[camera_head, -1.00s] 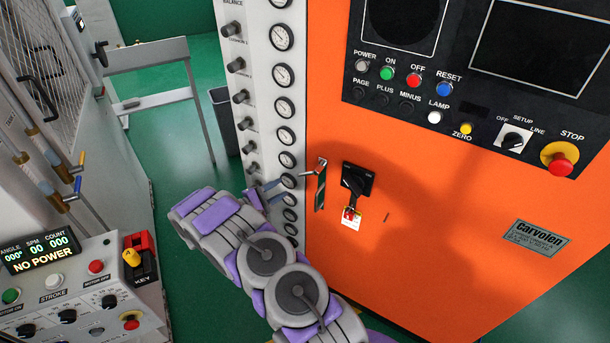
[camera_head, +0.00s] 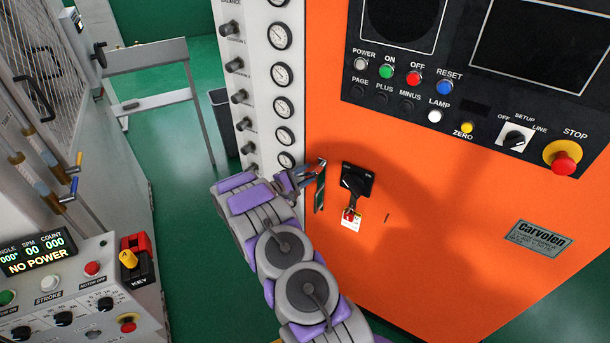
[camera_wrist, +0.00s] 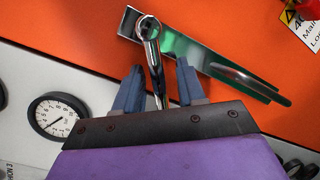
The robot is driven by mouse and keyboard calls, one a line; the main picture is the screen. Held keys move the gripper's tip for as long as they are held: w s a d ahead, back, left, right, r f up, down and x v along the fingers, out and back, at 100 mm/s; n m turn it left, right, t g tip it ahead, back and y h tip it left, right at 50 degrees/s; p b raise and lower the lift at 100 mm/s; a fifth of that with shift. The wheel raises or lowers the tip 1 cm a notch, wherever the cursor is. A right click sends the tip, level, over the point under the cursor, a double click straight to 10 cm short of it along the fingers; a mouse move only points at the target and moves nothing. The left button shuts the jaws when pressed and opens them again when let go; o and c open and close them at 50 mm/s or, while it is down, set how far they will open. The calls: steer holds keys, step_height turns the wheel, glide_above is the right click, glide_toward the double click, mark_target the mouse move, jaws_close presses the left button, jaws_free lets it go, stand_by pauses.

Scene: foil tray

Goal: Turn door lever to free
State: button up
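The chrome door lever (camera_wrist: 153,45) is on a long metal backplate (camera_wrist: 205,57) on the orange cabinet. In the wrist view it points from its round pivot back toward my gripper. In the head view the backplate (camera_head: 320,190) shows at the cabinet's left edge, with my gripper (camera_head: 304,174) just left of it. My gripper's two blue-grey fingers (camera_wrist: 158,88) are apart, one on each side of the lever, with a visible gap to both. The lever's near end is partly hidden by the gripper body.
A black rotary switch (camera_head: 356,180) with a tag is right of the lever. A white panel of gauges (camera_head: 283,75) and knobs stands close on the left. A button panel (camera_head: 470,90) is above. A control box (camera_head: 70,290) reads NO POWER at lower left.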

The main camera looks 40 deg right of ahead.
steer(key=shift+c, duration=0.2)
jaws_close()
stand_by(0.3)
